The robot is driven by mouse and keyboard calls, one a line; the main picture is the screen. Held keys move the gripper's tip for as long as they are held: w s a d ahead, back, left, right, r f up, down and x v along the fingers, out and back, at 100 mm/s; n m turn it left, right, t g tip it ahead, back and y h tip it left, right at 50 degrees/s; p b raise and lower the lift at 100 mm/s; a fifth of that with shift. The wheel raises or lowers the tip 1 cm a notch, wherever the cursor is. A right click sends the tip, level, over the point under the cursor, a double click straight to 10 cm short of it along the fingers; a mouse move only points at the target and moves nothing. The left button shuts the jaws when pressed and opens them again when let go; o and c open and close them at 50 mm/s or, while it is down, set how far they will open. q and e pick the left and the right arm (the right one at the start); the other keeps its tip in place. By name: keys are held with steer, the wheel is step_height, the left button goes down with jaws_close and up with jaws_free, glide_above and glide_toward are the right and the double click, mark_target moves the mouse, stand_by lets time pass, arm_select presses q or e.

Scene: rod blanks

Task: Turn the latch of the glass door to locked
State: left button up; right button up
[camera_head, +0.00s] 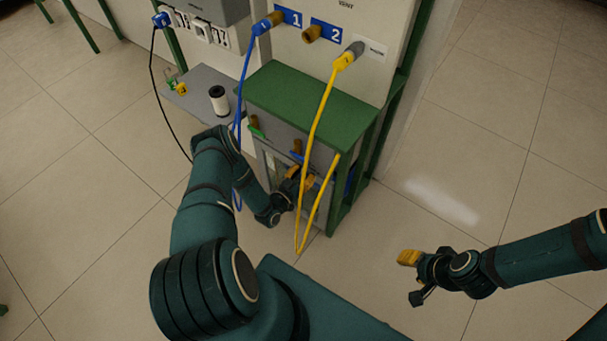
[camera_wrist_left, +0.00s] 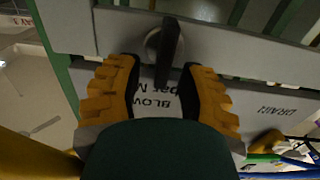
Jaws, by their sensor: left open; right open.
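In the left wrist view a dark lever on a round grey boss (camera_wrist_left: 167,45), which looks like the latch, sits on a pale grey rail and runs nearly up and down the picture. My left gripper (camera_wrist_left: 160,72) is open, with its orange-padded fingers on either side of the lever's lower end and gaps showing. In the head view my left gripper (camera_head: 300,180) is at the front of the green-topped cabinet (camera_head: 310,103), where the arm and hoses partly hide the glass door. My right gripper (camera_head: 410,262) is open and empty above the floor, well away.
A yellow hose (camera_head: 315,125) hangs in front of the cabinet near my left gripper. A blue hose (camera_head: 243,85) hangs beside my left arm. The floor around my right gripper is clear.

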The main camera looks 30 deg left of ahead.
mark_target(302, 171)
arm_select(q)
jaws_close()
steer(key=shift+a, duration=0.1)
steer(key=n, duration=0.2)
steer(key=a+n, duration=0.1)
steer(key=n, duration=0.4)
steer(key=shift+a+f+n, duration=0.15)
steer(key=shift+f+n, duration=0.15)
steer(key=shift+n, duration=0.1)
steer(key=n, duration=0.3)
steer(key=f+n, duration=0.1)
steer(key=n, duration=0.1)
steer(key=shift+w+a, duration=0.1)
steer(key=shift+a, duration=0.25)
steer(key=shift+f+n, duration=0.25)
steer(key=shift+n, duration=1.05)
steer(key=shift+f+n, duration=0.2)
steer(key=shift+n, duration=1.1)
